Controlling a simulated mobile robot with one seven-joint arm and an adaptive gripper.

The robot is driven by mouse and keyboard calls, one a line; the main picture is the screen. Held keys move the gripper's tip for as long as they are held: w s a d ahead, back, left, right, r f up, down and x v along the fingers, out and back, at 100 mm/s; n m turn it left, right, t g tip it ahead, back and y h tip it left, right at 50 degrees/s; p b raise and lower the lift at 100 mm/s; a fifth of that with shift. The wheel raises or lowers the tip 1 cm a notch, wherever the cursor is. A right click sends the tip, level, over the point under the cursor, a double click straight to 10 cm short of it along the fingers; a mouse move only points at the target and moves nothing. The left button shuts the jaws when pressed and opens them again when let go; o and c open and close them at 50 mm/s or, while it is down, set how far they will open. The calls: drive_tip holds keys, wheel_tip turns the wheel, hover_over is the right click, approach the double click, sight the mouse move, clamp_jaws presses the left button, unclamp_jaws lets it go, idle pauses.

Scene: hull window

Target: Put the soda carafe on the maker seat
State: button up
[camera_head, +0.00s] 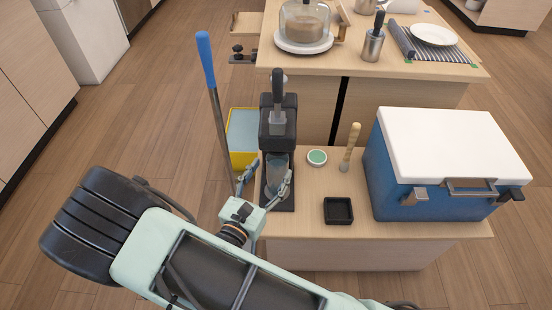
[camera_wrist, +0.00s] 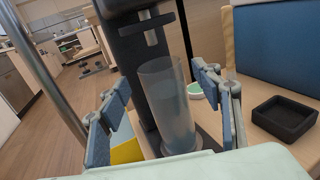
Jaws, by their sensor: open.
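The soda carafe (camera_wrist: 172,110) is a clear, bluish cylinder. In the wrist view it stands upright over the base of the black soda maker (camera_wrist: 130,62), below the nozzle, and its foot appears to rest on the round seat (camera_wrist: 206,146). In the head view the carafe (camera_head: 277,172) shows in front of the maker (camera_head: 278,120), partly hidden by my fingers. My gripper (camera_head: 266,178) is open, with one finger on each side of the carafe. In the wrist view gaps show between the carafe and both fingers of my gripper (camera_wrist: 166,88).
On the same counter are a green-topped round dish (camera_head: 317,157), a wooden muddler (camera_head: 350,147), a black square tray (camera_head: 338,210) and a blue cooler (camera_head: 400,170). A blue-handled pole (camera_head: 207,62) and a yellow-edged bin (camera_head: 242,135) stand left of the maker.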

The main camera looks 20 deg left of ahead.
drive_tip(key=s+a+p, duration=0.1)
drive_tip(key=s, duration=0.5)
drive_tip(key=shift+s, duration=0.4)
